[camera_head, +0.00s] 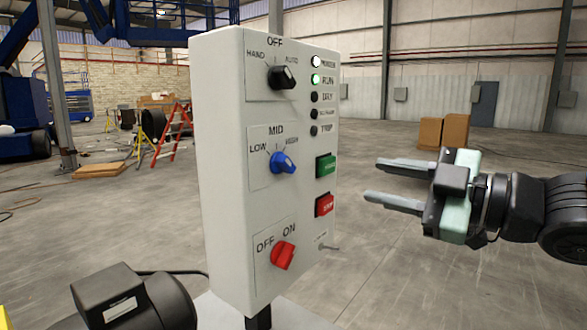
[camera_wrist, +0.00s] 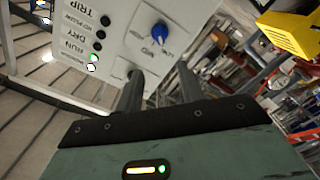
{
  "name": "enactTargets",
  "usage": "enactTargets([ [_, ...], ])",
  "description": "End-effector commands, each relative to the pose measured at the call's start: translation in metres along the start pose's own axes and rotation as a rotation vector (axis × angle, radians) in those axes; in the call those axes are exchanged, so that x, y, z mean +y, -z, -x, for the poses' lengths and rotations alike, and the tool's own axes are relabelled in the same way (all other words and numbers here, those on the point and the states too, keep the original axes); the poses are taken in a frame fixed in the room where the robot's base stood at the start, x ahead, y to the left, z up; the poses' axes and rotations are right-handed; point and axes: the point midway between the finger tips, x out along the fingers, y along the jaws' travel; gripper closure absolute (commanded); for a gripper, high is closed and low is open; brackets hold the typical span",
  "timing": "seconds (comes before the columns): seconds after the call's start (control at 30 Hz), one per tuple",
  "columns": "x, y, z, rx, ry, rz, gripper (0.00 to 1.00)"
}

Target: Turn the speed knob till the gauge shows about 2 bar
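The control box (camera_head: 225,170) stands upright with several knobs on its front. The blue knob (camera_head: 283,163), under the labels LOW, MID and HIGH, is in the middle; I cannot tell exactly which mark it points at.
A black knob (camera_head: 282,77) is above the blue one, and a red OFF/ON knob (camera_head: 283,254) below. Two top lamps are lit.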

Motion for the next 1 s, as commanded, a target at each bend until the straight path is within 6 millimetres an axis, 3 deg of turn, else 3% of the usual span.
enactTargets([
  [0.2,0.002,0.004,-0.029,-0.001,0.006,-0.003,0.62],
  [0.87,0.004,0.004,-0.055,-0.005,0.004,-0.004,0.62],
  [1.0,0.0,0.002,-0.085,0.001,0.005,0.0,0.62],
])
